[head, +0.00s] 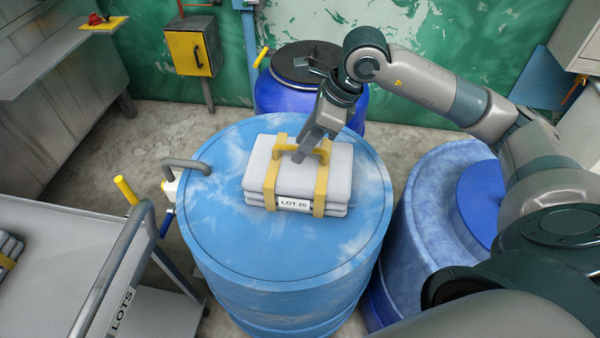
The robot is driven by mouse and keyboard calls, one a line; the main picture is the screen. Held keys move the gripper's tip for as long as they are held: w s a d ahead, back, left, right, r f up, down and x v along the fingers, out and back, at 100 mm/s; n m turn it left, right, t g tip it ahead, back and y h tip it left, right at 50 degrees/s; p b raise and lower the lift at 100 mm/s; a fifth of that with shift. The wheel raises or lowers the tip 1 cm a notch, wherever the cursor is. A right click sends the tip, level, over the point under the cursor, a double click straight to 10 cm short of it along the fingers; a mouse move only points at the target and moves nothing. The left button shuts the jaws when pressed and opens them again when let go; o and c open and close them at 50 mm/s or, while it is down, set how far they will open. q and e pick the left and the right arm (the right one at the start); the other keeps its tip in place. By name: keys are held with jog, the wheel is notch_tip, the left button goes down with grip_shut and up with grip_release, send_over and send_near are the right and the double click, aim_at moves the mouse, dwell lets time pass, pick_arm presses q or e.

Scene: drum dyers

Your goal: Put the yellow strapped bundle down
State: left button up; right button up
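The yellow strapped bundle (259,180) is a stack of flat grey slabs with two yellow straps, a yellow handle on top and a white label reading LOT 20. It is level over the lid of the light blue drum (230,235) and looks to rest on it, though I cannot see a clear contact line. My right gripper (304,152) comes down from the upper right to the handle. Its fingers show close together as one narrow shape across the handle and look shut on it; the far finger is mostly hidden. My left gripper is not in view.
A darker blue drum with a black lid (310,62) stands behind. Another blue drum (430,215) stands at right under my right arm. A grey cart (60,255) with a rail and a LOTS label is at left. The lid around the bundle is clear.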

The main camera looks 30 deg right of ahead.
jog(key=shift+s+d+f+b, duration=0.1)
jog(key=shift+d+f+b, duration=0.25)
jog(key=shift+f+b, duration=0.15)
dwell(0.4)
grip_shut()
jog(key=shift+r, duration=0.1)
dwell(1.2)
